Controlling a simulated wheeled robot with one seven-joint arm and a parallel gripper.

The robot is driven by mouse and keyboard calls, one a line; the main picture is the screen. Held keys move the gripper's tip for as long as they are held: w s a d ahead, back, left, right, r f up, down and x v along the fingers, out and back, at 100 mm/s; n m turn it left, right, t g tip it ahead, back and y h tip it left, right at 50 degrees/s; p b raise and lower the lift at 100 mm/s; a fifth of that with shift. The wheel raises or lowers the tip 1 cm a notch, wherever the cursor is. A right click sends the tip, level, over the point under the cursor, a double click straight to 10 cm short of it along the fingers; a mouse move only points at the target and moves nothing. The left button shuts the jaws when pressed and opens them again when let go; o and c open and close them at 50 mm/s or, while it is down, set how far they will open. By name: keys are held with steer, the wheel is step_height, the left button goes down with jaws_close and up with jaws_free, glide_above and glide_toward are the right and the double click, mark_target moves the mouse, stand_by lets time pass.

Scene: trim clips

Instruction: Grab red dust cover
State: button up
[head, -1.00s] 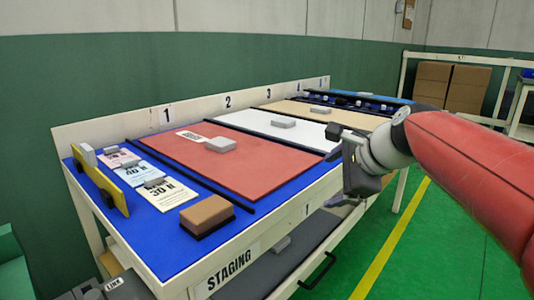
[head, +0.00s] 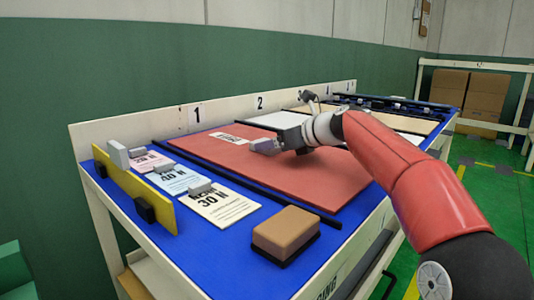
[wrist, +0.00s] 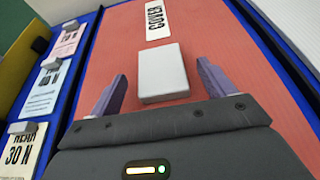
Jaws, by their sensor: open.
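The red dust cover (head: 313,189) is a flat red panel lying on the blue bench top beside the number 1 and 2 marks. It fills the middle of the wrist view (wrist: 208,52) and bears a white label reading COVER (wrist: 158,20). A light grey block (wrist: 163,74) sits on it. My gripper (wrist: 160,88) is open and empty, with one finger on each side of the block. I cannot tell its exact height above the cover. In the head view my gripper (head: 262,146) hides the block.
A brown block (head: 286,232) sits at the bench's near edge. A yellow panel (head: 133,186) stands at the left, beside cards with grey clips (head: 222,203). A black strip (head: 185,158) runs left of the cover. A white panel (head: 277,121) lies beyond.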

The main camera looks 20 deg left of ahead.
steer(key=shift+w+a+f, duration=0.25)
steer(key=shift+a, duration=0.3)
steer(key=c, duration=1.3)
steer(key=shift+r, duration=0.15)
